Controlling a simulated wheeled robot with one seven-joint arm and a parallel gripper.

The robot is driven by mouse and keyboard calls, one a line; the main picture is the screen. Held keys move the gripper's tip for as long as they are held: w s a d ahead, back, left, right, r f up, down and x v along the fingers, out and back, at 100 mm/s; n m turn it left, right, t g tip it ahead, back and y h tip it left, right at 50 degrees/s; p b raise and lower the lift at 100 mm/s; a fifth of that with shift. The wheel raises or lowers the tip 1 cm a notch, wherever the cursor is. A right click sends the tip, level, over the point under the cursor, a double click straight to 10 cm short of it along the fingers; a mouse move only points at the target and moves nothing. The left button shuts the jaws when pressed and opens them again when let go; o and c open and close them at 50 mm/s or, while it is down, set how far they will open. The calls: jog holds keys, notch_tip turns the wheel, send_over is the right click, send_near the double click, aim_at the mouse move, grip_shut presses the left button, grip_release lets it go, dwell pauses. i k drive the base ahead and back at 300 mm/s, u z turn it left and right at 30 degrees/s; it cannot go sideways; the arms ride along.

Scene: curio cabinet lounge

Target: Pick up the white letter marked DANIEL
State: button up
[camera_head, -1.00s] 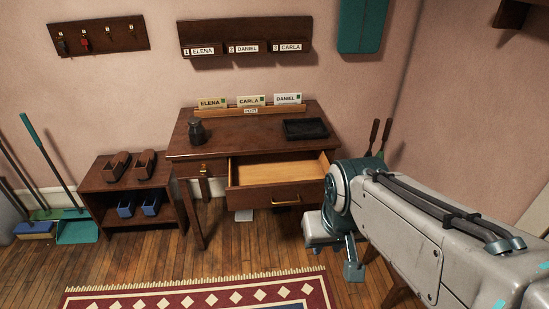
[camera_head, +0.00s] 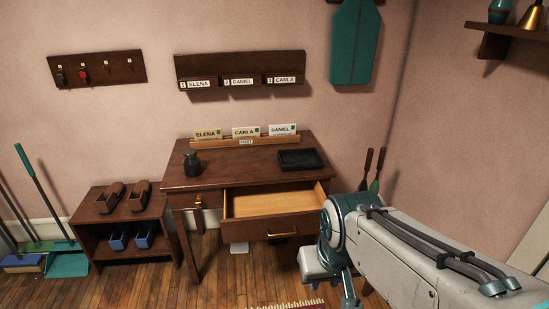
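The white letter marked DANIEL (camera_head: 282,130) stands upright at the right end of a wooden rack labelled POST (camera_head: 262,142) at the back of the desk. A white letter marked CARLA (camera_head: 246,132) stands to its left, and a cream letter marked ELENA (camera_head: 208,134) stands at the left end. My arm reaches in from the lower right, in front of the desk's right side. My gripper's fingers do not show clearly, so I cannot tell whether they are open or shut. The arm is apart from the letters.
The desk (camera_head: 235,168) holds a dark inkpot (camera_head: 192,164) and a black tray (camera_head: 300,160). Its drawer (camera_head: 273,203) is open and looks empty. Wall slots (camera_head: 240,90) carry the labels ELENA, DANIEL and CARLA. A low shoe shelf (camera_head: 122,240) stands left.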

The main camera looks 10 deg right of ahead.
aim_at(283, 129)
jog(key=z, duration=0.3)
jog(key=i, duration=2.1)
jog(key=u, duration=0.3)
